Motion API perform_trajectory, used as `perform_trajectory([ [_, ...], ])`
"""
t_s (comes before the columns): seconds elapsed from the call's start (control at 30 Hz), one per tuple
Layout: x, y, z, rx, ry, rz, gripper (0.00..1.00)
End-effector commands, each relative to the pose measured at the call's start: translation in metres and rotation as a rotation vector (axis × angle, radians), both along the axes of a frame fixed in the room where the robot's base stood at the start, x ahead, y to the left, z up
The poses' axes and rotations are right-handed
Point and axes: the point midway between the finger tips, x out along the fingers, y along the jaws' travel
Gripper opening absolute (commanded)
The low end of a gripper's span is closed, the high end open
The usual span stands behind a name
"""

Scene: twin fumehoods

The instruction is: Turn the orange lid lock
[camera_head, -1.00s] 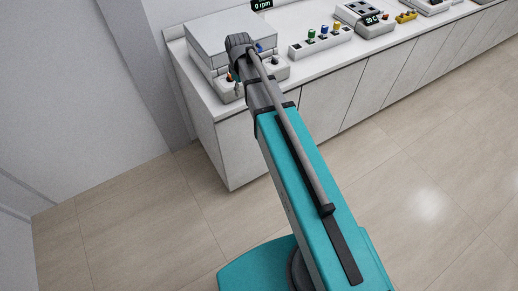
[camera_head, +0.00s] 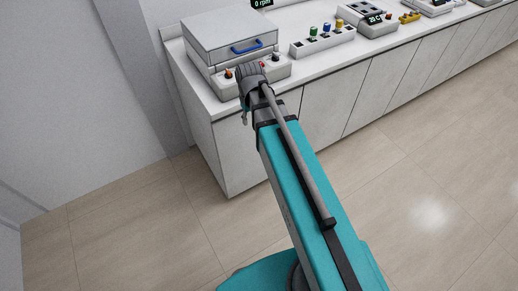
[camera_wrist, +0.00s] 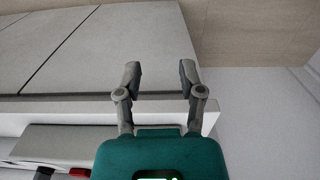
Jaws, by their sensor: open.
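The white lidded device (camera_head: 230,42) stands at the left end of the counter, with a blue handle (camera_head: 247,47) on its closed lid. A small orange-red knob (camera_head: 228,73) is on the left of its front panel. It looks like the orange lid lock; its exact turn is too small to tell. My gripper (camera_wrist: 160,78) is open and empty in the wrist view, its fingertips over the cabinet fronts near the counter edge, apart from the device. In the head view my arm mostly hides it.
A red button (camera_wrist: 80,172) and a dark knob (camera_wrist: 44,173) show at the wrist view's lower edge. A rack with coloured caps (camera_head: 324,41) and a device with a display (camera_head: 368,22) stand further right on the counter (camera_head: 330,58). The floor (camera_head: 440,190) is clear.

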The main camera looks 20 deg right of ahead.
Motion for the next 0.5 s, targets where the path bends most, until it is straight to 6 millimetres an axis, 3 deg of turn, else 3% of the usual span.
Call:
perform_trajectory([
  [0.5,-0.047,-0.005,-0.048,0.000,0.000,-0.164,0.50],
])
